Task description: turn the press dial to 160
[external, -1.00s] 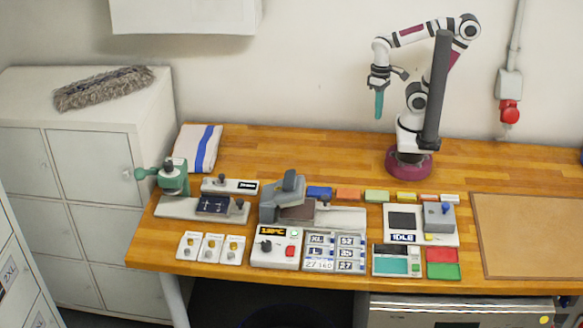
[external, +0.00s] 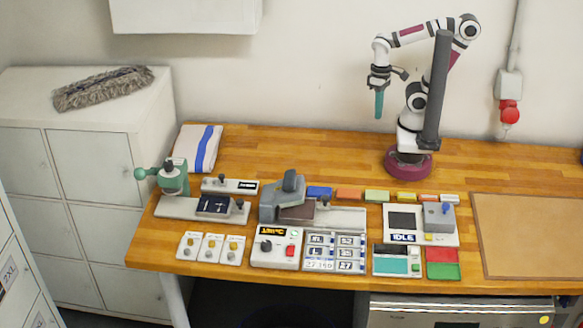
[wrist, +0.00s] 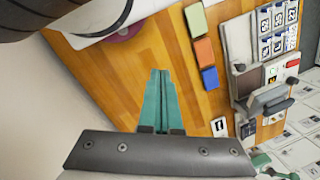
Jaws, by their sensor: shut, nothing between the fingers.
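The press dial (external: 266,246) is a dark round knob on a white control box (external: 286,261) at the front of the bench. An orange-digit temperature display (external: 274,231) sits above it, ending in °C; its digits are too small to read surely. The grey press (external: 285,197) stands just behind the box. My gripper (external: 379,115) hangs high above the back of the bench, right of and well away from the dial. Its teal fingers, also in the wrist view (wrist: 160,75), are shut and empty, pointing down.
Size-label tiles (external: 335,252) lie right of the control box, and several small white units (external: 211,247) lie left. A green hand press (external: 173,178) stands at the left. Coloured blocks (external: 376,196) line the middle. Bare wood lies behind them.

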